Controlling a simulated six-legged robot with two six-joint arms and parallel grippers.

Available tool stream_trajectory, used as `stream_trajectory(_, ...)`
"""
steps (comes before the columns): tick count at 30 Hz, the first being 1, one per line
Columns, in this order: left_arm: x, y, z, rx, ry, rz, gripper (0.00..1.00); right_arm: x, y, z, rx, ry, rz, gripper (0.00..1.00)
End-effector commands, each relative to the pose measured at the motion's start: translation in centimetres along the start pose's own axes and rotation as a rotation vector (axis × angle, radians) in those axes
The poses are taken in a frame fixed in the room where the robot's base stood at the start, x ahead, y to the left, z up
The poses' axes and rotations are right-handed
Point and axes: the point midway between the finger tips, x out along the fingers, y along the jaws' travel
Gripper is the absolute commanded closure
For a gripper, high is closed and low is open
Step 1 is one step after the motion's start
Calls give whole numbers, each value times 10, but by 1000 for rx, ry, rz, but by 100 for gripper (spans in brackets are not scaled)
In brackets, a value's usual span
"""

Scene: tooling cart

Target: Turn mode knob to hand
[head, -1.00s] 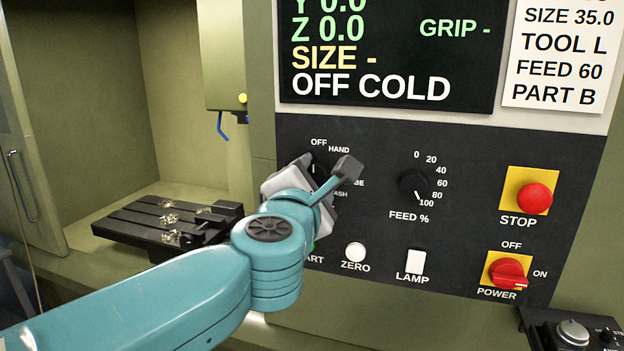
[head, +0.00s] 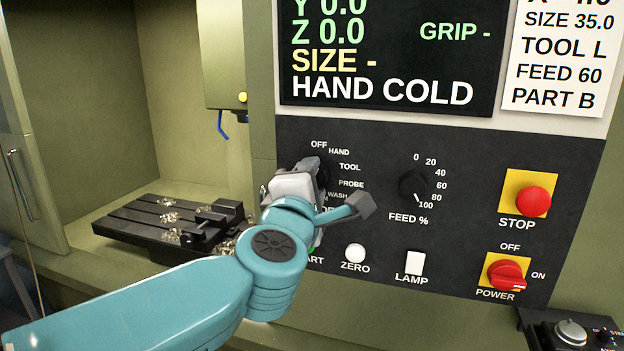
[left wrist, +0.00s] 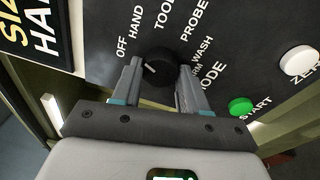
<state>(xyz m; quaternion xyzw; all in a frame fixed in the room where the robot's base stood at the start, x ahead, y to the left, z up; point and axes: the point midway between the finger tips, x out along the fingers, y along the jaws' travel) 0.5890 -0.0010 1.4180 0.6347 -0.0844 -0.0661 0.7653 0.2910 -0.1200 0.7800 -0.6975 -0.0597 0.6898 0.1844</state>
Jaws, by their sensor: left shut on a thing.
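The black mode knob (left wrist: 158,68) sits between the two fingers of my left gripper (left wrist: 157,88) in the left wrist view. The gripper is shut on it. The knob's white mark points up and left, toward the OFF and HAND labels. In the head view my left gripper (head: 312,178) covers most of the knob, and the labels OFF, HAND, TOOL, PROBE and WASH show around it. The screen (head: 388,55) reads HAND COLD on its bottom line. My right gripper is not in view.
To the right of the mode knob are the feed knob (head: 414,186), the red stop button (head: 533,201) and the red power switch (head: 508,273). Below are the white zero button (head: 355,253) and lamp switch (head: 415,262). A black slotted vise table (head: 150,228) with metal chips stands left.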

Motion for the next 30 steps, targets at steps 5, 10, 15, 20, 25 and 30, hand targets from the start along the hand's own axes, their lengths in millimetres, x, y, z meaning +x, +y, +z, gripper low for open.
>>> stream_trajectory(5,0,-2,0,104,-6,5,87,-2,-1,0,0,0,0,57)
stream_trajectory(10,0,-2,0,171,-11,11,87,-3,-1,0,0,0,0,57)
stream_trajectory(15,0,-3,0,207,-13,15,87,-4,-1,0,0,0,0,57)
stream_trajectory(20,0,-3,0,216,-14,15,87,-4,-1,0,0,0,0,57)
stream_trajectory(25,0,-3,0,216,-15,15,87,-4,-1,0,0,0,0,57)
stream_trajectory(30,0,-3,0,215,-15,15,37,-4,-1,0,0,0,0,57)
